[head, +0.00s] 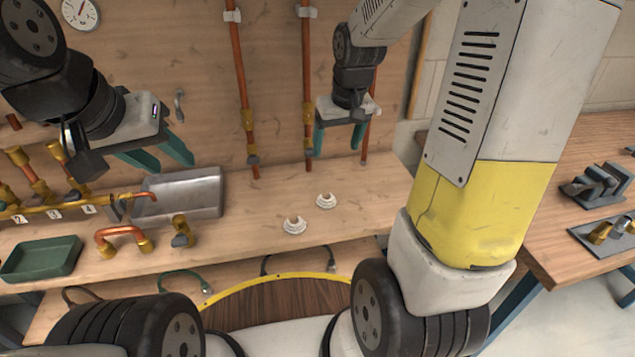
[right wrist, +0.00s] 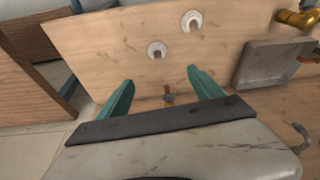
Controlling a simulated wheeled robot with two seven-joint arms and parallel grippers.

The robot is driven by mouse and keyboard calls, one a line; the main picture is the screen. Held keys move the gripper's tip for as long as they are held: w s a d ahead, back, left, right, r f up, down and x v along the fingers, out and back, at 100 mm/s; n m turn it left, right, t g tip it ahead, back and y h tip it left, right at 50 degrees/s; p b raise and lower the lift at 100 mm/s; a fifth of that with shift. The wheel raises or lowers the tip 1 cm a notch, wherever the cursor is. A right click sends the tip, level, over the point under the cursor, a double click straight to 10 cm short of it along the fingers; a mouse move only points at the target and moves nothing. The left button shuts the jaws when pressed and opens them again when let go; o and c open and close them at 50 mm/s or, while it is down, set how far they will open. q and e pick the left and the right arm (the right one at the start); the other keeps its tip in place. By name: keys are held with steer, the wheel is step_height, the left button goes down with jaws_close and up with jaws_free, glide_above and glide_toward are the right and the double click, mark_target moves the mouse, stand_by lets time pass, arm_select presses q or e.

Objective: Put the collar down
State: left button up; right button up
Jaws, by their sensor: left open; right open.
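Two white collars lie on the wooden bench: one nearer (head: 294,228), one farther to the right (head: 326,202). Each shows a small brownish centre in the head view. Both also show in the right wrist view, one at the left (right wrist: 157,50) and one at the right (right wrist: 191,21). My right gripper (head: 337,151) is open, above the back of the bench and apart from both collars. In its wrist view (right wrist: 161,76), no collar is between the fingers. My left gripper (head: 173,167) is open and empty, above the grey metal tray.
The grey metal tray (head: 205,196) stands at the back of the bench. Vertical copper pipes (head: 240,80) run down the back wall, close to my right gripper. A green tray (head: 42,259), a copper elbow (head: 122,236) and a brass fitting (head: 181,230) lie left. The bench's right end is clear.

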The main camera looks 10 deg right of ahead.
steer(key=shift+n+g, duration=0.4)
steer(key=shift+g, duration=0.5)
steer(key=w+f, duration=0.1)
steer(key=f, duration=0.4)
steer(key=w+f, duration=0.2)
steer(key=f, duration=0.2)
steer(key=w+f, duration=0.2)
steer(key=f, duration=0.3)
steer(key=shift+w+d+f, duration=0.25)
steer(key=shift+d+f, duration=0.1)
steer(key=shift+d, duration=0.05)
steer(key=f, duration=0.5)
steer(key=w+a+f, duration=0.1)
steer(key=f, duration=0.1)
steer(key=shift+w+f, duration=0.1)
steer(key=shift+f, duration=0.15)
steer(key=shift+c, duration=0.5)
steer(key=shift+a, duration=0.1)
steer(key=c, duration=1.4)
steer(key=shift+r, duration=0.1)
steer(key=shift+c, duration=0.2)
